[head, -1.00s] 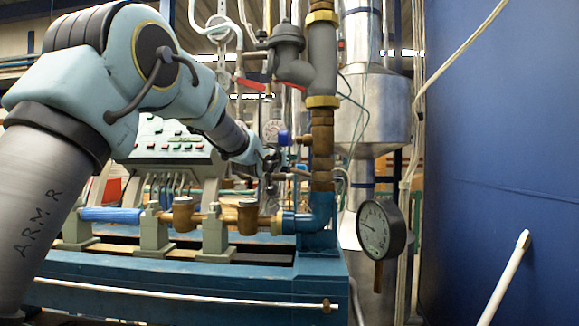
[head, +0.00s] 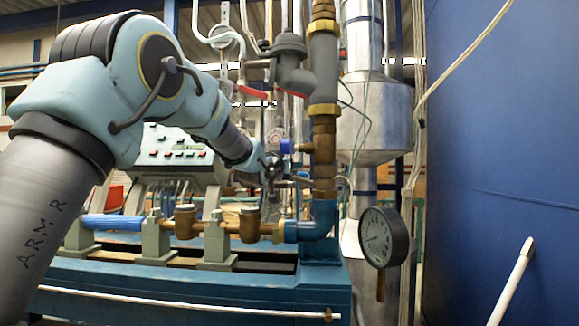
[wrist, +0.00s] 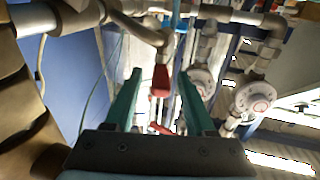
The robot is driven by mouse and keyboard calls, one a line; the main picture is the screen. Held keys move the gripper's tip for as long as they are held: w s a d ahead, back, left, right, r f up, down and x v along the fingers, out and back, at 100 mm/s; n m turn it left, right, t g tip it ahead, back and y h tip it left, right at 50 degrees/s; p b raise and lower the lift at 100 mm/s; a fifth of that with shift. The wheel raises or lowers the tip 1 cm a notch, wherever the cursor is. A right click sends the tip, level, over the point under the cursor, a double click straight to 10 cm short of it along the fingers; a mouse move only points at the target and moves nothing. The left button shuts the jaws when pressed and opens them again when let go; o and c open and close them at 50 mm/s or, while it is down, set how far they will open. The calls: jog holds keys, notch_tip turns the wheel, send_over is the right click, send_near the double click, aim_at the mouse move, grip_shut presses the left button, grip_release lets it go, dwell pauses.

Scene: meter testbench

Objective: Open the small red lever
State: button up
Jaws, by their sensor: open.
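A red lever (head: 252,91) shows in the head view, on the pipework left of the thick grey and brass pipe. My gripper (head: 274,172) is lower than it in that picture, small and partly lost among the pipes. In the wrist view the two teal fingers of my gripper (wrist: 160,78) are open and apart. A red handle (wrist: 161,82) shows between the fingers, with a gap on both sides; whether it lies within their reach is unclear. A second red piece (wrist: 160,129) shows lower between the fingers. I cannot tell which one matches the head view's lever.
A vertical pipe (head: 323,150) with a blue valve knob (head: 286,146) stands close right of my gripper. A dial gauge (head: 383,238), a metal tank (head: 372,115) and a blue wall (head: 500,130) are on the right. Round meters (wrist: 256,96) hang in the wrist view.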

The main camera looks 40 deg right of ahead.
jog(key=b+v, duration=0.2)
jog(key=v, duration=0.8)
jog(key=shift+s+a, duration=0.15)
jog(key=shift+a, duration=0.2)
jog(key=shift+c, duration=0.2)
